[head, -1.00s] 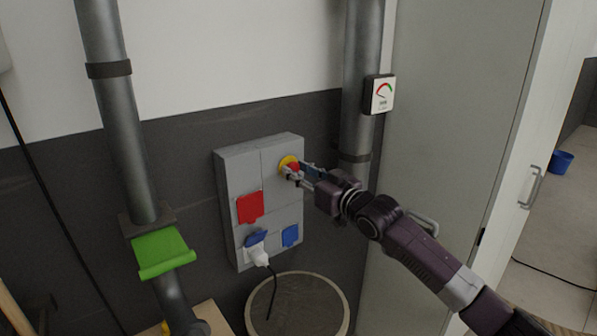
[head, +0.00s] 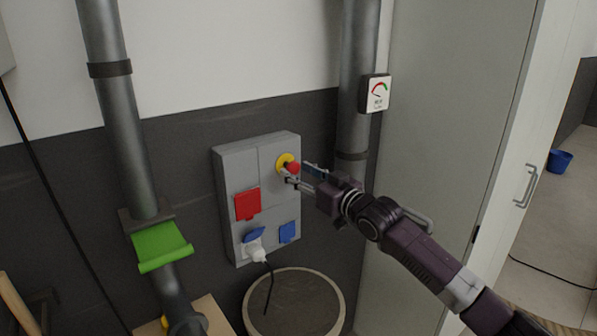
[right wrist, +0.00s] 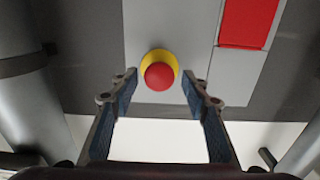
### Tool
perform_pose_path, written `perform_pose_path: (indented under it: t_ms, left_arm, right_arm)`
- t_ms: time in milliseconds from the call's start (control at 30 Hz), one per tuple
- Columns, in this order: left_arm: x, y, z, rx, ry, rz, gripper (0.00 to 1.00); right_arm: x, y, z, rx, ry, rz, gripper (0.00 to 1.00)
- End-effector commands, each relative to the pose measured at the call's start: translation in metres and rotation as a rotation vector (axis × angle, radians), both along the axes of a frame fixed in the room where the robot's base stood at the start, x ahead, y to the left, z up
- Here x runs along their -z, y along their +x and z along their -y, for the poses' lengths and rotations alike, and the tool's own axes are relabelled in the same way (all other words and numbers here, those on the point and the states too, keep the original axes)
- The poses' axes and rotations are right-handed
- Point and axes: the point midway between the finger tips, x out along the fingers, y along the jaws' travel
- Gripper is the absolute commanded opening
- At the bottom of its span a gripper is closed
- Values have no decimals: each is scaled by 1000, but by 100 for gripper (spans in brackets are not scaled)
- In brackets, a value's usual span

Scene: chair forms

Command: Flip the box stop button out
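The red stop button (head: 293,167) with its yellow collar (head: 281,160) sits at the upper right of the grey wall box (head: 231,173). The red cap stands out from the collar. My right gripper (head: 303,174) is just right of the button, its fingers spread and pointing at the box. In the right wrist view the red button (right wrist: 159,77) lies between and just beyond the two open fingertips (right wrist: 160,82), with a gap on each side. The gripper holds nothing. My left gripper is not in view.
The box also carries a red cover (head: 248,204), a blue cover (head: 287,232) and a white plug (head: 257,251) with a black cord. A green flap (head: 161,246) is on the left pipe.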

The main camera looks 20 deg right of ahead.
Motion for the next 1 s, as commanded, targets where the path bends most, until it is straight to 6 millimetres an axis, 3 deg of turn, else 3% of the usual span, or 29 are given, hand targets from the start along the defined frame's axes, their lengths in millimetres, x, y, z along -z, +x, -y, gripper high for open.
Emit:
perform_pose_path:
  t_ms: [133,433,800,1000]
  left_arm:
    - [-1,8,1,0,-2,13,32]
    - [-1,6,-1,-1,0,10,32]
    - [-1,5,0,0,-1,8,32]
    - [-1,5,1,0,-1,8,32]
  right_arm:
    - [-2,0,0,1,0,4,46]
    - [-3,-9,5,1,2,5,46]
    - [-1,-77,30,3,-3,3,46]
    - [-2,-103,39,2,1,3,46]
